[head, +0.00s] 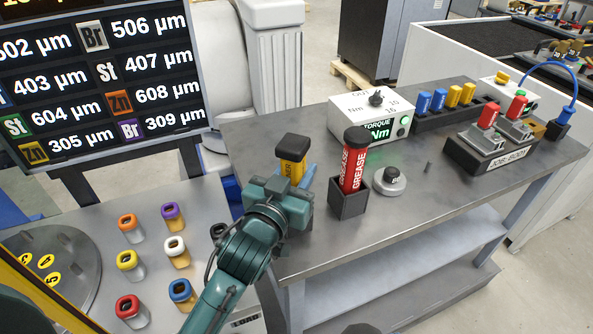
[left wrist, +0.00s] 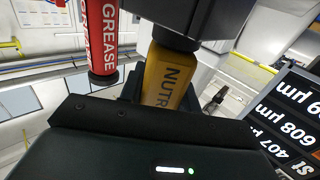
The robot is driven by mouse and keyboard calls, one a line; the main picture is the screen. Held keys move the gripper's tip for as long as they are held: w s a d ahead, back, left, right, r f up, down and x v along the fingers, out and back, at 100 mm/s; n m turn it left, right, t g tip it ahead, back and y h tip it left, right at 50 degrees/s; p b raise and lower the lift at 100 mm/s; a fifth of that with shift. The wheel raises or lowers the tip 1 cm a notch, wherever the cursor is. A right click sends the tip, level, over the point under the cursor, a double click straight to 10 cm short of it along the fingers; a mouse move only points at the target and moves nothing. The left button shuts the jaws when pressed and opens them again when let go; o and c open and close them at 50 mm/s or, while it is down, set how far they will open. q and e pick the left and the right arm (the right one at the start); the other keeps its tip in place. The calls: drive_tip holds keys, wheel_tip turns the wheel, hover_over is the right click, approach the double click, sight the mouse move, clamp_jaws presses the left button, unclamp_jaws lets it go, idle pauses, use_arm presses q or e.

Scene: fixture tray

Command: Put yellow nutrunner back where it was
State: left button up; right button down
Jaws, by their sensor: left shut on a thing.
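The yellow nutrunner (head: 292,168) has a black top and stands roughly upright near the left end of the grey bench. My left gripper (head: 290,187) is shut on its body. In the left wrist view the nutrunner (left wrist: 164,82) shows its dark lettering between the fingers. My gripper and wrist hide its lower end, so I cannot tell whether it rests in a holder or hangs above the bench. My right gripper is not in view.
A red grease tube (head: 353,170) stands in a dark holder (head: 348,203) just right of my gripper. A round knob (head: 390,181), a torque box (head: 372,118), a rack of blue and yellow pieces (head: 452,107) and a job body fixture (head: 492,151) share the bench (head: 440,200).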

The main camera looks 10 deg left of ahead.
use_arm(q)
drive_tip(key=shift+r, duration=0.1)
drive_tip(key=o, duration=1.1)
drive_tip(key=shift+f, duration=0.2)
drive_tip(key=shift+c, duration=0.2)
drive_tip(key=shift+r, duration=0.15)
drive_tip(key=shift+s, duration=0.1)
